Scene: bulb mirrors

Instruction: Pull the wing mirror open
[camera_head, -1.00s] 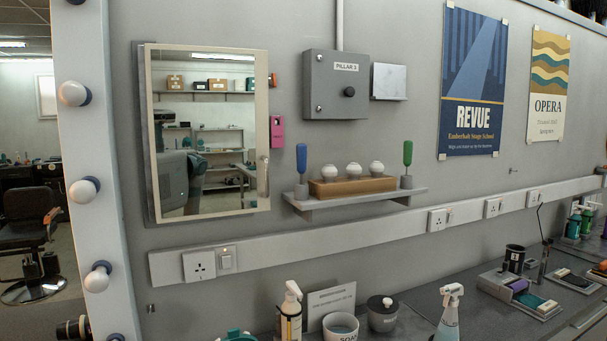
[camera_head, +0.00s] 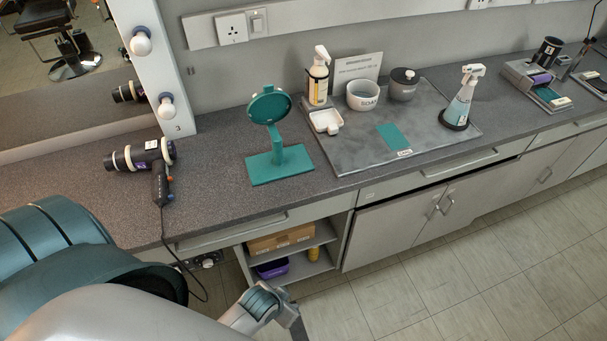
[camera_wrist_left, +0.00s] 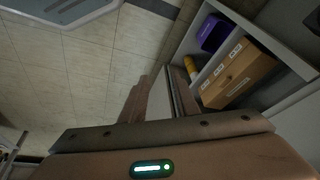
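The square framed wing mirror seen on the wall earlier is outside both current views. A mirror edged with round bulbs (camera_head: 150,70) stands at the left of the head view, over the counter. My left gripper (camera_head: 297,322) is low in front of the counter, at the bottom of the head view, partly cut off by the frame. In the left wrist view its two fingers (camera_wrist_left: 158,85) stand apart with a pale panel showing between them, and I see nothing held. My right gripper is not in view.
A green round stand mirror (camera_head: 270,108), a hair dryer (camera_head: 160,180), a grey tray mat (camera_head: 350,155) with bottles and pots, and a spray bottle (camera_head: 462,98) stand on the counter. Below is an open shelf with a cardboard box (camera_head: 282,239). The tiled floor is clear.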

